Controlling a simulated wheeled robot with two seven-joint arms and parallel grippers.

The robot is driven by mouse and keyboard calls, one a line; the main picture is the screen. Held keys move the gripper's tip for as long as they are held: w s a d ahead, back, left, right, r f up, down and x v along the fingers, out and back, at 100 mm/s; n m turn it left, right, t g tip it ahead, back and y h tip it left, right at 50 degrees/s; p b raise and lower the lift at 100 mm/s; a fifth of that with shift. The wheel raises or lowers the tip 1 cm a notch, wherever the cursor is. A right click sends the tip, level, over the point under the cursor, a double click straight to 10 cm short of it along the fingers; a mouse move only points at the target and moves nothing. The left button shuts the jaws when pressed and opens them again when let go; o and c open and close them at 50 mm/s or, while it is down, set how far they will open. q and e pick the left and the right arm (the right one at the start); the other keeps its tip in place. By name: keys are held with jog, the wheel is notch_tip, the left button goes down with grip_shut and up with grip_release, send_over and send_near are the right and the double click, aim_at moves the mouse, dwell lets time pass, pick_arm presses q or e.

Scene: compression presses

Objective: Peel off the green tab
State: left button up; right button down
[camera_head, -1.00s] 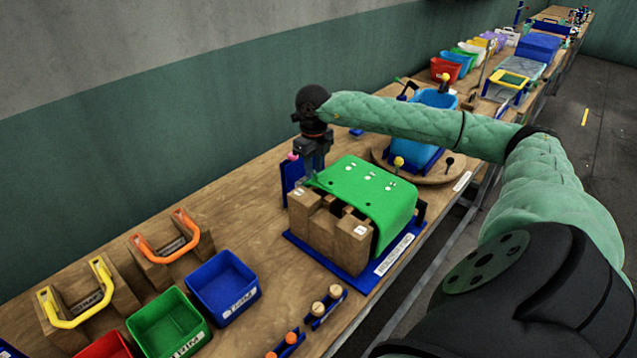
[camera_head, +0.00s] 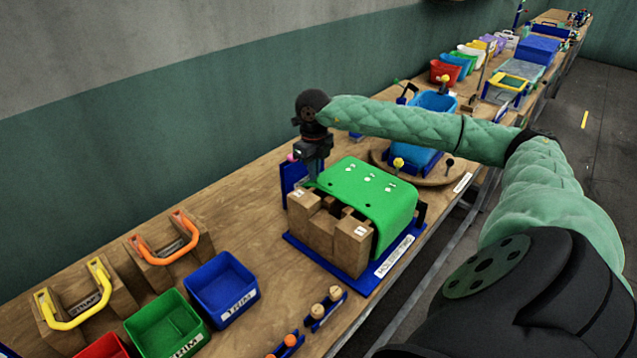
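A green sheet (camera_head: 372,190) lies draped over a wooden block form (camera_head: 328,232) and hangs down its right side. Small white marks and dark holes show on its top. My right gripper (camera_head: 314,176) points down at the far left corner of the sheet, where a small green tip shows at its fingers. Its fingers are small and partly hidden, so I cannot tell whether they are open or shut on the tip. My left gripper is not in view.
The form stands on a blue base (camera_head: 365,283) with a white label. A blue trim bin (camera_head: 222,289), a green trim bin (camera_head: 168,325), orange handle (camera_head: 163,247) and yellow handle (camera_head: 75,300) stand at front left. A round wooden turntable (camera_head: 440,172) with a blue part is behind.

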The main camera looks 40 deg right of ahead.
jog(key=shift+r, duration=0.3)
jog(key=shift+r+p, duration=0.85)
jog(key=shift+r, duration=1.9)
